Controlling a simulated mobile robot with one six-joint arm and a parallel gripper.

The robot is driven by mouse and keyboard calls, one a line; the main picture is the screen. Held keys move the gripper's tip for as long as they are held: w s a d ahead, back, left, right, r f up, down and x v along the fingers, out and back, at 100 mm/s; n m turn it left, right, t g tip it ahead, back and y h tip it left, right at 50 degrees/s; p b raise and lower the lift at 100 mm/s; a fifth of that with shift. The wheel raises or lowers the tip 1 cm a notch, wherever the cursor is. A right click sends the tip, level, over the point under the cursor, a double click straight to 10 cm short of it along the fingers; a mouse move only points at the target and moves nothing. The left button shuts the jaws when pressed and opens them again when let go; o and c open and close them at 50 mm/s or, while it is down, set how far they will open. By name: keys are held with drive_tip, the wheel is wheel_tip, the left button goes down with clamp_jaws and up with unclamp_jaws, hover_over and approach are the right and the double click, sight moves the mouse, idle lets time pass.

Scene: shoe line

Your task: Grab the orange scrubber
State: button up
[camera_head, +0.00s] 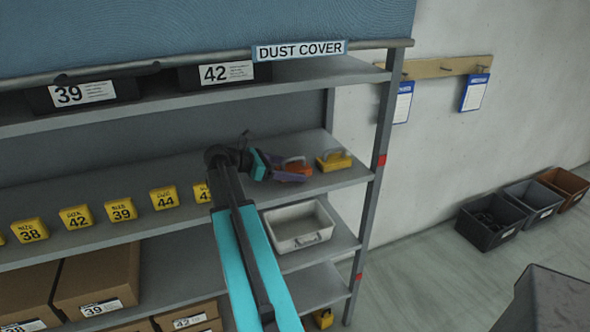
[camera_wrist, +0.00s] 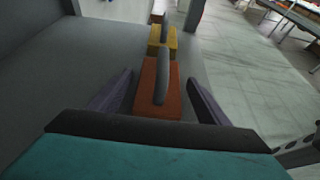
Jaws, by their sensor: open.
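The orange scrubber (camera_head: 298,170) sits on the middle shelf, toward its right end, with a grey handle on top. In the wrist view the orange scrubber (camera_wrist: 150,100) lies between the two purple fingers of my gripper (camera_wrist: 158,98). The fingers are apart, with a gap visible on each side of it. In the head view my gripper (camera_head: 284,172) reaches over the shelf from the left, and partly covers the scrubber. A yellow scrubber (camera_head: 333,160) stands just beyond the orange one, and also shows in the wrist view (camera_wrist: 161,46).
Yellow size blocks (camera_head: 121,210) line the shelf to the left. A white bin (camera_head: 298,240) sits on the shelf below. The shelf's right post (camera_head: 376,170) stands close beyond the yellow scrubber. A dust cover (camera_head: 200,30) hangs above.

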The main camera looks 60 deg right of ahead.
sight(291, 160)
drive_tip(key=shift+c, duration=0.4)
drive_tip(key=c, duration=1.1)
drive_tip(key=shift+o, duration=0.2)
drive_tip(key=shift+r, duration=0.2)
drive_tip(key=shift+r+b, duration=0.4)
drive_tip(key=shift+r, duration=1)
drive_tip(key=shift+s+a+r, duration=0.1)
drive_tip(key=shift+a+r, duration=0.1)
drive_tip(key=s+a+b, duration=0.2)
drive_tip(key=s+a, duration=0.2)
drive_tip(key=a, duration=0.2)
drive_tip(key=s+a+r+b, duration=0.1)
drive_tip(key=s+a, duration=0.3)
drive_tip(key=a, duration=0.3)
drive_tip(key=shift+r+b, duration=0.25)
drive_tip(key=shift+b, duration=0.15)
